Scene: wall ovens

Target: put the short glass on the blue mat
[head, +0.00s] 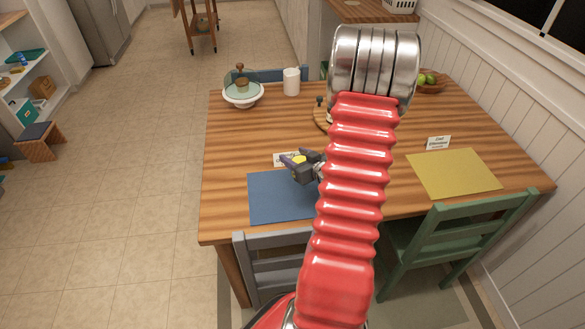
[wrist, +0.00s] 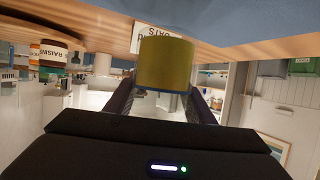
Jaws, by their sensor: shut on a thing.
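A short yellow cylinder (head: 299,160), which I take to be the short glass, sits between my gripper's fingers. It also shows in the wrist view (wrist: 166,64), with a finger on each side. My gripper (head: 298,165) is shut on it. In the head view they appear over the back part of the blue mat (head: 268,205); the height above it is hard to tell. My red arm hides the mat's right side.
A white card (head: 282,158) lies behind the blue mat. A yellow mat (head: 453,174) with a card (head: 438,142) is at right. A white bowl (head: 243,100) and a white cup (head: 291,81) stand at the back left. The left tabletop is clear. Chairs edge the front.

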